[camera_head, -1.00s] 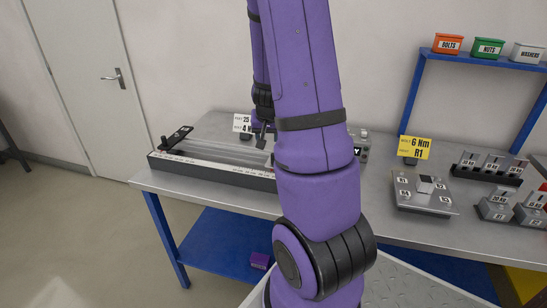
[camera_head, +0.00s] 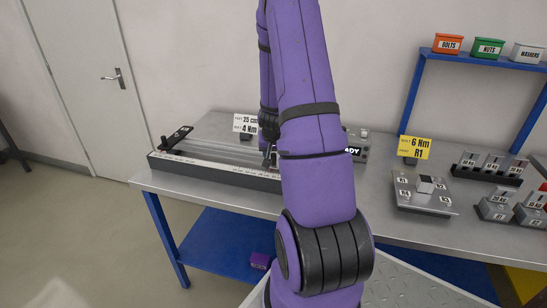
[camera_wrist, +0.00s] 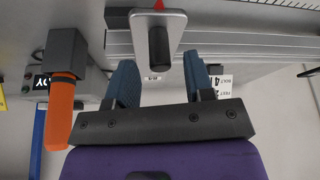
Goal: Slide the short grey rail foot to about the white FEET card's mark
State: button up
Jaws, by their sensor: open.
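The short grey rail foot (camera_wrist: 172,22) shows at the top of the wrist view, a pale plate with a black upright post and a red pointer at its far end. My gripper (camera_wrist: 160,78) is open, its two blue fingers on either side of the line of the post; I cannot tell whether they touch it. In the head view my gripper (camera_head: 269,157) is low at the rail, and my arm hides the foot. The white FEET card (camera_head: 245,124) stands behind the rail and reads 25 cm and 4 Nm. It also shows partly in the wrist view (camera_wrist: 225,84).
The long rail (camera_head: 215,173) has a scale strip along its front and a black end piece (camera_head: 178,137) at its left. An orange-handled tool (camera_wrist: 60,108) stands beside my gripper. A yellow card (camera_head: 415,148) and a grey block plate (camera_head: 422,190) are to the right.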

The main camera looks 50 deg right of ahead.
jog(key=shift+x, duration=1.4)
grip_shut()
